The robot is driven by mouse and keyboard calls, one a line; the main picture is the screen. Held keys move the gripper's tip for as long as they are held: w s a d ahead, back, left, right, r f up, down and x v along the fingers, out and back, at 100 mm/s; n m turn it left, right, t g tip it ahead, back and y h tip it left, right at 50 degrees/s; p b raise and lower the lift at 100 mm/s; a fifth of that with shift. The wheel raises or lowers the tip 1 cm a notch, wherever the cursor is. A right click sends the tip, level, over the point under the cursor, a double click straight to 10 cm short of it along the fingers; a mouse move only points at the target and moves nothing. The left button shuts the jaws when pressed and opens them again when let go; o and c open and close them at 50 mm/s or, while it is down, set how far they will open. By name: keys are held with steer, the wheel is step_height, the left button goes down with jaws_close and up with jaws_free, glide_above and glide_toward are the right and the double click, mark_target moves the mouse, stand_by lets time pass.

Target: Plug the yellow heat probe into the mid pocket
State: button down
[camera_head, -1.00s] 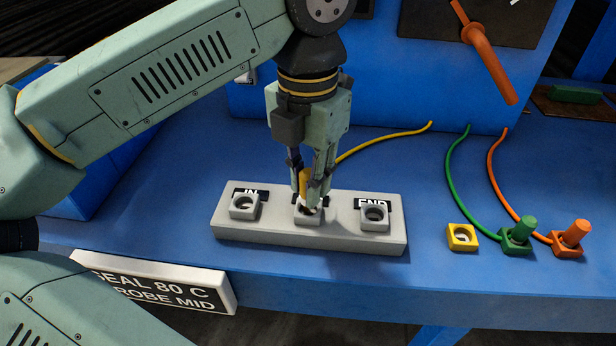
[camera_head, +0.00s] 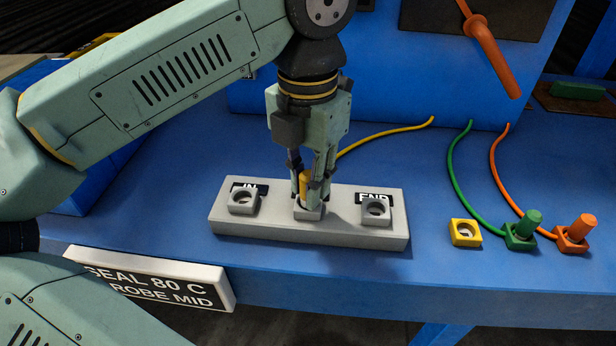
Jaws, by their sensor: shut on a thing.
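The yellow heat probe (camera_head: 305,187) is upright between the fingers of my gripper (camera_head: 310,195), which is shut on it. A yellow cable runs from it to the blue cabinet behind. The probe's lower end is at the middle pocket (camera_head: 309,213) of the grey block (camera_head: 340,230). The fingers hide the tip, so I cannot tell how deep it sits. The left pocket (camera_head: 242,201), labelled IN, and the right pocket (camera_head: 376,211), labelled END, are empty.
An empty yellow holder (camera_head: 466,233) stands right of the block. A green probe (camera_head: 530,225) and an orange probe (camera_head: 580,230) stand in their holders beside it, cables trailing back. A white sign (camera_head: 150,280) on the front edge reads SEAL 80 C, PROBE MID. An orange lever (camera_head: 492,60) hangs above.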

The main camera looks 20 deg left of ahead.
steer(key=shift+f+b, duration=0.4)
steer(key=shift+f, duration=0.15)
steer(key=c, duration=1.4)
jaws_free()
steer(key=shift+r, duration=0.15)
